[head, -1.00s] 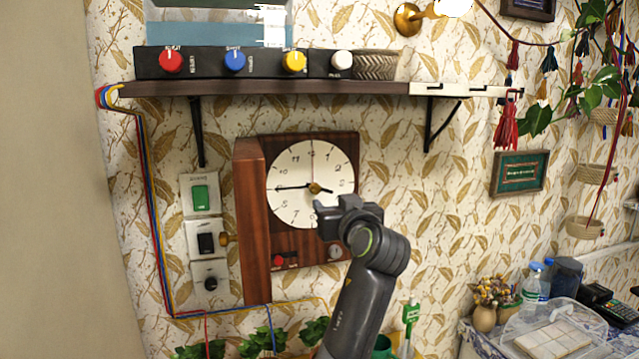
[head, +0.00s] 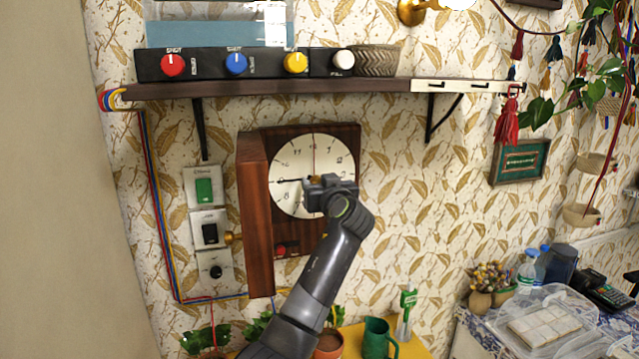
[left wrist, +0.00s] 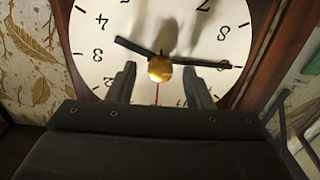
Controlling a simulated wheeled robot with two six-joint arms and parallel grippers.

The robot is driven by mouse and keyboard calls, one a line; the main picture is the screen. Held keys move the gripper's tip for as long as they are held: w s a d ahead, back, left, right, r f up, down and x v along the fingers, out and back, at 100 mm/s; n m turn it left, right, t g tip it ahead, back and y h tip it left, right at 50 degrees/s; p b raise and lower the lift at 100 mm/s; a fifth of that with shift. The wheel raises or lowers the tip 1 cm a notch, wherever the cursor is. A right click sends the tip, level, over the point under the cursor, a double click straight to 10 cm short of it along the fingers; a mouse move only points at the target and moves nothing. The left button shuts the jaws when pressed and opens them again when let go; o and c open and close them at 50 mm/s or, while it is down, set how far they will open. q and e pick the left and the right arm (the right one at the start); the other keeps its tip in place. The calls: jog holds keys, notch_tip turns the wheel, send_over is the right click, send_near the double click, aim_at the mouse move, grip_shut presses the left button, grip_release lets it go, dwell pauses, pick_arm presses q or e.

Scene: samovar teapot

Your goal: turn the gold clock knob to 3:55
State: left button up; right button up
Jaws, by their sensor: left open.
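The wall clock (head: 300,155) has a round white dial in a dark wooden case. In the left wrist view its dial (left wrist: 200,35) appears upside down. The gold knob (left wrist: 159,70) sits at the dial's centre. One black hand points at 9, the other just short of 4, and a thin red hand points at 12. My left gripper (head: 316,192) is in front of the dial and hides its centre in the head view. In the left wrist view my left gripper (left wrist: 159,66) is open, with one finger on each side of the knob. Contact is not visible. My right gripper is out of view.
A shelf (head: 300,87) with a box of coloured knobs (head: 220,64) is above the clock. Wall switches (head: 207,225) are at its left. A green mug (head: 377,338) and potted plants stand below.

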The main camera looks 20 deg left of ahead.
pick_arm(q)
jog(key=shift+c, duration=0.5)
jog(key=c, duration=0.9)
jog(key=shift+m, duration=0.4)
jog(key=shift+d+m, duration=0.1)
jog(key=shift+m, duration=5.3)
